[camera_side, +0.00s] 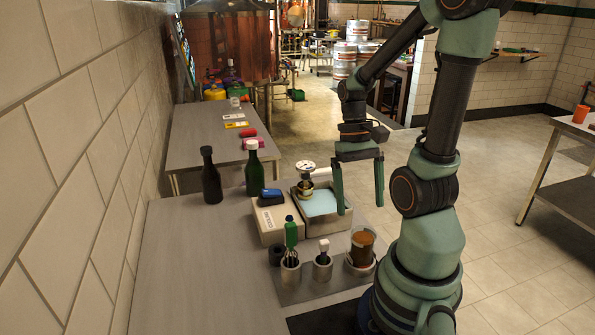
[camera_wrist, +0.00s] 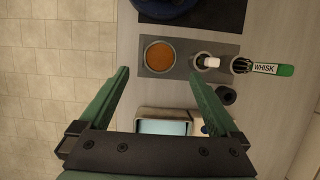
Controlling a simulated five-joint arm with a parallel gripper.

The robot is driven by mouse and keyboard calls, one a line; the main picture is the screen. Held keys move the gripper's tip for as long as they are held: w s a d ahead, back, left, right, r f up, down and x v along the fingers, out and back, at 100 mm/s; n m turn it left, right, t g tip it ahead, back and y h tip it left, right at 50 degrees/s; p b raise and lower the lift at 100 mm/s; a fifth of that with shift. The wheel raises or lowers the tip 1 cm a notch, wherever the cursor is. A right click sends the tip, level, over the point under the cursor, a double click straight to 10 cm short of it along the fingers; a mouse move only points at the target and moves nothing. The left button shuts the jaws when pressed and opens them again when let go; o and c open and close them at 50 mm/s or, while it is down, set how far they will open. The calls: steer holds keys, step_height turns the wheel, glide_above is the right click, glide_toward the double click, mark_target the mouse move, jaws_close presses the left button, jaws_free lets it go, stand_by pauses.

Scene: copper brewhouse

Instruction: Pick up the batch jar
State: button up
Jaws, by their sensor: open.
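The likely batch jar (camera_side: 362,246) is a clear jar with brown contents, upright in a round holder at the right end of a grey plate (camera_side: 315,289). In the wrist view the jar (camera_wrist: 160,56) is seen from above as an orange-brown disc. My gripper (camera_side: 360,208) is open and empty, pointing down, with its fingertips above and apart from the jar in the side view. In the wrist view my gripper (camera_wrist: 160,73) has its fingers spread to either side of the jar's image. The holder hides the jar's lower part.
A green-handled whisk (camera_side: 291,240) and a brush (camera_side: 323,250) stand in cups left of the jar. Behind are a tray with a pale blue inside (camera_side: 321,202) and a box (camera_side: 276,220). Two bottles, one dark (camera_side: 211,177) and one green (camera_side: 254,171), stand further back.

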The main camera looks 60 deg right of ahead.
mark_target(361, 227)
steer(key=shift+d+x, duration=0.2)
steer(key=shift+x, duration=3.25)
steer(key=shift+w+f, duration=0.1)
steer(key=shift+w, duration=0.05)
steer(key=shift+c, duration=0.3)
jaws_close()
